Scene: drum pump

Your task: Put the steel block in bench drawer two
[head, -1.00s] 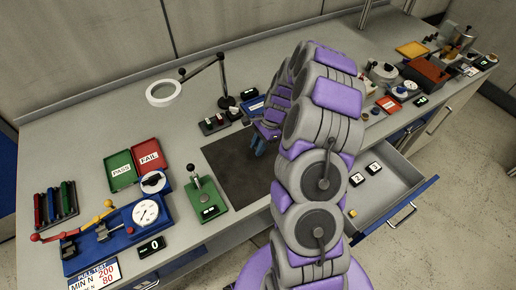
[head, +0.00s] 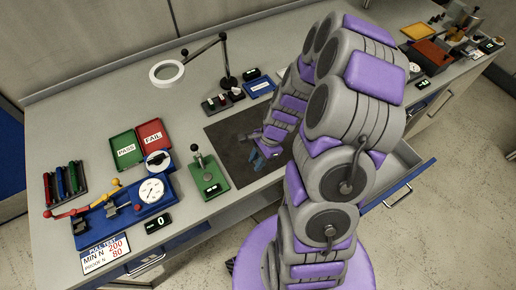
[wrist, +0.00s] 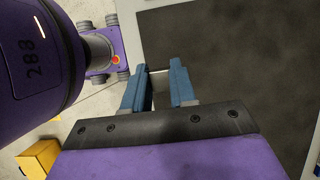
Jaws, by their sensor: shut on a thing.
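My gripper (head: 257,160) is low over the dark mat in the head view. In the wrist view its two blue fingers (wrist: 158,88) are shut with a narrow gap between them. A pale grey sliver between the fingertips appears to be the steel block (wrist: 158,73); most of it is hidden. An open bench drawer (head: 412,179) with a blue front juts out at the right of my arm. My arm hides most of its inside, and I cannot read its number now.
The dark mat (head: 228,142) lies on the grey bench. A green press (head: 208,175), a blue pull tester (head: 122,212), green and red trays (head: 126,149) and a magnifier lamp (head: 167,72) stand to the left. Open floor (head: 455,200) lies at the right.

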